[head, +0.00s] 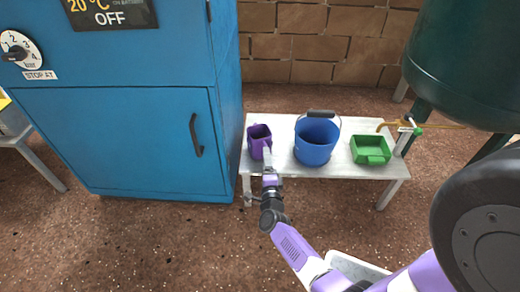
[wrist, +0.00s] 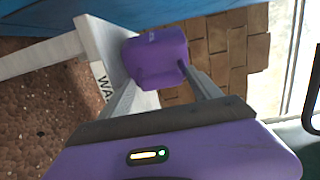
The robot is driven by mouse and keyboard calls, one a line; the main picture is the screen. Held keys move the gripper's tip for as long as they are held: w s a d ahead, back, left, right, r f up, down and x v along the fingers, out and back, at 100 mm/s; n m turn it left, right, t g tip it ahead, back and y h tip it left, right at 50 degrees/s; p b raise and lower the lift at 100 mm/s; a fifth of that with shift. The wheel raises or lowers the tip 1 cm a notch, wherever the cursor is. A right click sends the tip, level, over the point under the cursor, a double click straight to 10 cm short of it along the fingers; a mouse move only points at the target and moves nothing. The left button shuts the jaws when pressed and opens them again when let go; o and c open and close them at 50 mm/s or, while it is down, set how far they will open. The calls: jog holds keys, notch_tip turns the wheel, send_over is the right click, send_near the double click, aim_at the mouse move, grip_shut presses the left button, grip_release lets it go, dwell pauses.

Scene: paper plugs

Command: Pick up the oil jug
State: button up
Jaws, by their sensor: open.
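A purple jug (head: 259,136), which I take as the oil jug, stands at the left end of a pale bench (head: 340,165). It also shows in the wrist view (wrist: 157,55), just past and between my fingertips. My gripper (head: 267,156) is at the near side of the jug in the head view. In the wrist view my gripper (wrist: 158,82) has its two fingers apart, with the jug at their ends. I cannot tell whether a finger touches it. The jug's far side is hidden.
A blue bucket (head: 313,147) with a dark handle and a green container (head: 370,150) stand on the bench right of the jug. A big blue cabinet (head: 150,135) is close on the left. A green tank (head: 465,60) with a tap (head: 405,124) is at the right.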

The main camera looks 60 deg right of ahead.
jog(key=x, duration=0.3)
jog(key=shift+s+b, duration=0.1)
jog(key=shift+b, duration=0.25)
jog(key=c, duration=1.3)
jog(key=shift+r, duration=0.15)
notch_tip(320, 180, up, 20)
jog(key=p, duration=1.4)
